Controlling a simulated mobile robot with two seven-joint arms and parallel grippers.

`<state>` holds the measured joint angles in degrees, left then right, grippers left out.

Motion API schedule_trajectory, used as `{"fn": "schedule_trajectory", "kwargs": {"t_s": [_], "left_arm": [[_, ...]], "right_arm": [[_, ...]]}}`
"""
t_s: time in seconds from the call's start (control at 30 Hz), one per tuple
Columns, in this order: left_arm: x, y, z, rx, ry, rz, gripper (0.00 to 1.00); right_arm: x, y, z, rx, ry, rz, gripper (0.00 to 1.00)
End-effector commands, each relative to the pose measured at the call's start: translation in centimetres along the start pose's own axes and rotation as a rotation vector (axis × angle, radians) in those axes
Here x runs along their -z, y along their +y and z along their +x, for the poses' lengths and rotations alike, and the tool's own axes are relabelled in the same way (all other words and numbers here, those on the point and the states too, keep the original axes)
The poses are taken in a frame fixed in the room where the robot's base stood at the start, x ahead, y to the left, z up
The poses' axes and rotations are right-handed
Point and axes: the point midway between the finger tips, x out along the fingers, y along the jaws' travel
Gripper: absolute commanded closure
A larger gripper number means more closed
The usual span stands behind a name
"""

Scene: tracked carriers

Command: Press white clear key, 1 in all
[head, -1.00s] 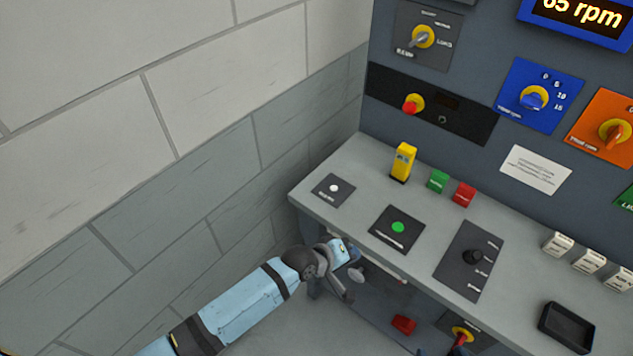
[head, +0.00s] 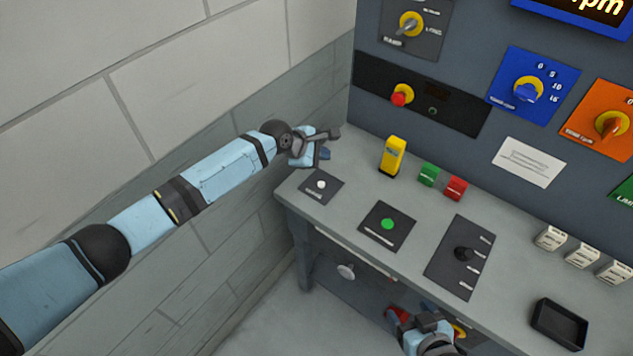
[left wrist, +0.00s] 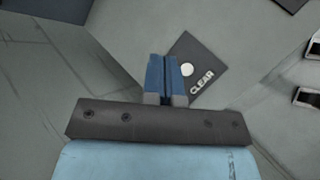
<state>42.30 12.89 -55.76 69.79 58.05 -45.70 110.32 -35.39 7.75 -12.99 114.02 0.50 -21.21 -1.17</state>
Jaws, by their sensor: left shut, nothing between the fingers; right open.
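The white clear key (head: 320,185) is a small round button on a dark square plate (head: 327,194) at the left end of the grey console. In the left wrist view the white key (left wrist: 187,69) shows beside the word CLEAR, just right of the fingertips. My left gripper (head: 325,154) is shut and empty, above the console's left end, behind the plate in the head view. In the left wrist view its blue fingers (left wrist: 163,62) are together and overlap the plate's left side. Any gap to the key is hard to judge. My right gripper (head: 398,316) is low in front of the console, partly visible.
A green button (head: 387,224), a dark lever plate (head: 452,270) and a yellow block (head: 393,156) are on the console, with green (head: 429,174) and red (head: 455,188) blocks. A block wall (head: 180,80) stands close on the left.

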Motion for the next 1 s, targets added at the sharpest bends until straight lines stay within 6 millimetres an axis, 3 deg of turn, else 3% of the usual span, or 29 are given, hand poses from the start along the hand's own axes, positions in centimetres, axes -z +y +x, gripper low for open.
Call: {"fn": "schedule_trajectory", "kwargs": {"t_s": [0.43, 1.0], "left_arm": [[0.4, -0.5, 0.6, 0.0, 0.0, 0.003, 1.0], [3.5, -3.6, 4.9, -0.001, -0.001, 0.003, 1.0]], "right_arm": [[-0.9, -0.1, 0.5, 0.001, -0.002, 0.001, 0.26], [-6.8, -0.4, 4.6, 0.014, -0.001, 0.0, 0.26]]}}
